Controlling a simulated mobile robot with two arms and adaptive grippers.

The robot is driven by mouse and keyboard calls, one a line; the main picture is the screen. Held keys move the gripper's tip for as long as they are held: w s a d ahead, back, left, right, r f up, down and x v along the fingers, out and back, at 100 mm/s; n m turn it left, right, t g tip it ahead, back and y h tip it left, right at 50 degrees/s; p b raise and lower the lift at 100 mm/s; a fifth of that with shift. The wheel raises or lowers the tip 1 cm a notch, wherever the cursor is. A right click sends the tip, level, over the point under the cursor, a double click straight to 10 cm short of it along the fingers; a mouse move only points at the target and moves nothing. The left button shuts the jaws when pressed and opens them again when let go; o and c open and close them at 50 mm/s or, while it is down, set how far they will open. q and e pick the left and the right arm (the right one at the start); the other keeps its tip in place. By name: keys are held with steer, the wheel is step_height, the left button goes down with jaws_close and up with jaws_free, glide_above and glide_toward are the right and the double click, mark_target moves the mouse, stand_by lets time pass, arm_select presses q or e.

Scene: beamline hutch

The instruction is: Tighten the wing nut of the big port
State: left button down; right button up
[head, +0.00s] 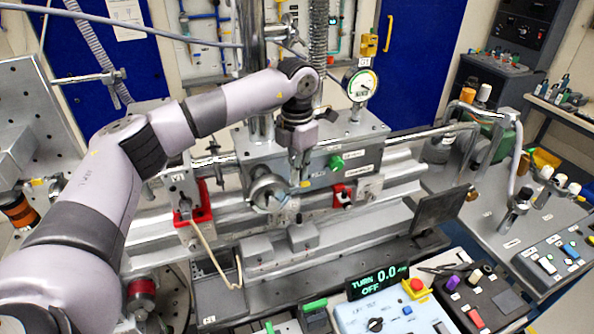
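The big port looks to be the round metal flange (265,188) on the front of the grey chamber, at the middle of the head view. Its wing nut is too small to make out for sure. My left gripper (299,182) points down just right of the flange, in front of the chamber. Its fingers show narrow and close to the metal. I cannot tell whether they touch anything or are open. A display (377,281) at the front reads "TURN 0.0" and "OFF". My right gripper is not in view.
Red clamps (202,205) sit on the rails beside the chamber. A dial gauge (361,85) stands above it. A dark plate (440,208) stands to the right. Control boxes (380,312) line the front edge. A side bench (535,215) with knobs and switches is at the right.

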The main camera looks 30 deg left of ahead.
arm_select(q)
steer(key=shift+f+m+b, duration=0.15)
steer(key=shift+m+b, duration=0.75)
steer(key=shift+m, duration=0.2)
steer(key=m+b, duration=0.1)
steer(key=m, duration=0.1)
steer(key=shift+m, duration=0.3)
steer(key=shift+d+m+b, duration=0.1)
steer(key=shift+m+b, duration=0.3)
steer(key=shift+m, duration=0.3)
steer(key=shift+r, duration=0.2)
steer(key=c, duration=2.3)
jaws_free()
steer(key=o, duration=0.5)
steer(key=shift+c, duration=0.2)
